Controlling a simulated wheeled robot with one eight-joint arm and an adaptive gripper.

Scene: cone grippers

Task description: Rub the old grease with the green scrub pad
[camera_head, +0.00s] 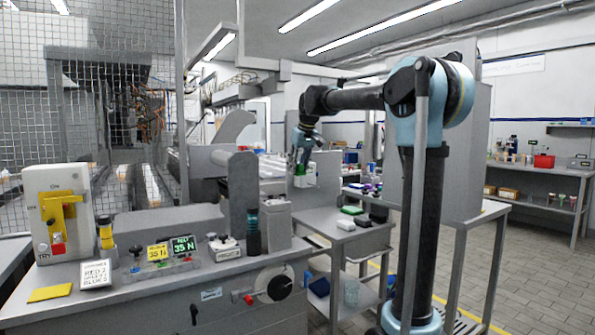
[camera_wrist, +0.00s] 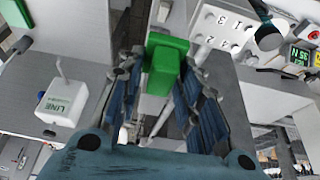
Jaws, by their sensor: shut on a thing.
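My gripper (camera_head: 302,160) is raised in front of an upright grey plate in the head view. In the wrist view my gripper (camera_wrist: 163,85) has its blue fingers closed on both sides of a green block, taken as the green scrub pad (camera_wrist: 166,55). It shows as a small green patch at the fingertips in the head view (camera_head: 299,169). I cannot make out the old grease in either view.
A white panel with numbered holes (camera_wrist: 222,30) is close to the right of the held block. A white box marked LINE (camera_wrist: 62,102) stands at the left. Black and white pieces sit on the cart. The bench (camera_head: 150,285) carries a yellow-levered box (camera_head: 65,215) and green display (camera_head: 184,245).

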